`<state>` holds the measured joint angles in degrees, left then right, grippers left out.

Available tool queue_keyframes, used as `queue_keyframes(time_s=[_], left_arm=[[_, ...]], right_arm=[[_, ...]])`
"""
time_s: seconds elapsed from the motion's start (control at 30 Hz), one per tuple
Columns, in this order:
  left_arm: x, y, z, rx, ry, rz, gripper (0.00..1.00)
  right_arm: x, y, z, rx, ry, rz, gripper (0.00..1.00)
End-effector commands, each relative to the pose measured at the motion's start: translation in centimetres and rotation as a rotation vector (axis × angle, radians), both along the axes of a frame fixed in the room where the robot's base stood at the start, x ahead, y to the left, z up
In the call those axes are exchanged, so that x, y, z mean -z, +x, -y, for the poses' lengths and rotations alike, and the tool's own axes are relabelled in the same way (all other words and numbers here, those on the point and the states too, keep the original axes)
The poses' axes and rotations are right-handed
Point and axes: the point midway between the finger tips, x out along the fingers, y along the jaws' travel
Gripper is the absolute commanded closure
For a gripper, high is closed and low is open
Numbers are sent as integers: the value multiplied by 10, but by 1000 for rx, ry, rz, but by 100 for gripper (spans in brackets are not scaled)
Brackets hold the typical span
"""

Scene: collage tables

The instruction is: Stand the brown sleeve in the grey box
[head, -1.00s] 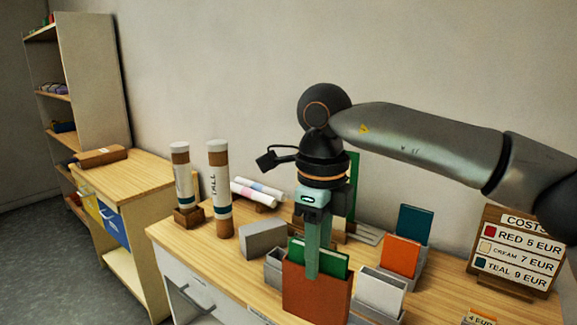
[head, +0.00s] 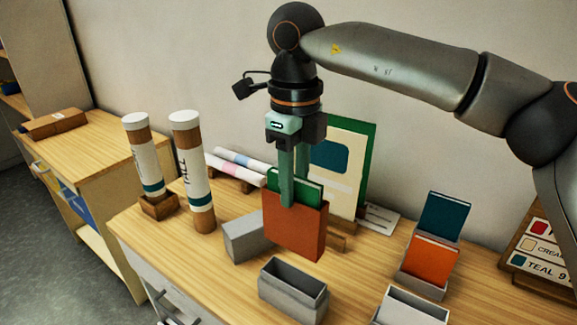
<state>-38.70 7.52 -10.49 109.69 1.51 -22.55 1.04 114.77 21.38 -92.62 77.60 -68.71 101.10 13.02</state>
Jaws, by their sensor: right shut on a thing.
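The brown sleeve (head: 295,228) is upright with green sheets (head: 312,188) standing out of its top. My right gripper (head: 287,200) is shut on its near upper edge, one finger in front of its face. The sleeve appears held above the table (head: 225,290). An open, empty grey box (head: 291,296) stands just below and in front of it in the head view. Another grey box (head: 410,308) stands at the lower right, cut by the frame edge. My left gripper is not in view.
A solid grey block (head: 245,236) stands close left of the sleeve. Two tall tubes (head: 190,170) stand further left. A grey holder with an orange piece (head: 430,262) and a teal piece (head: 445,215) is at right. A green-edged board (head: 350,160) leans behind.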

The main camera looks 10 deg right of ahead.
Motion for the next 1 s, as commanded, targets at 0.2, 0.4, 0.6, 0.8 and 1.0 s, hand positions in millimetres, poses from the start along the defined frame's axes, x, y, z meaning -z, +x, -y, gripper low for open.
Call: queue_keyframes(time_s=[0.2, 0.4, 0.6, 0.8, 1.0], left_arm=[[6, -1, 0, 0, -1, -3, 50], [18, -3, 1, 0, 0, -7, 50], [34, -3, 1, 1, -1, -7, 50], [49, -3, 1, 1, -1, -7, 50], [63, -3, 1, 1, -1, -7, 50]], right_arm=[[5, 0, 0, -1, 1, 1, 100], [19, 0, 0, -1, 1, 1, 100], [37, 0, 0, -1, 1, 1, 100], [55, 0, 0, -1, 1, 1, 100], [72, 0, 0, -1, 1, 1, 100]])
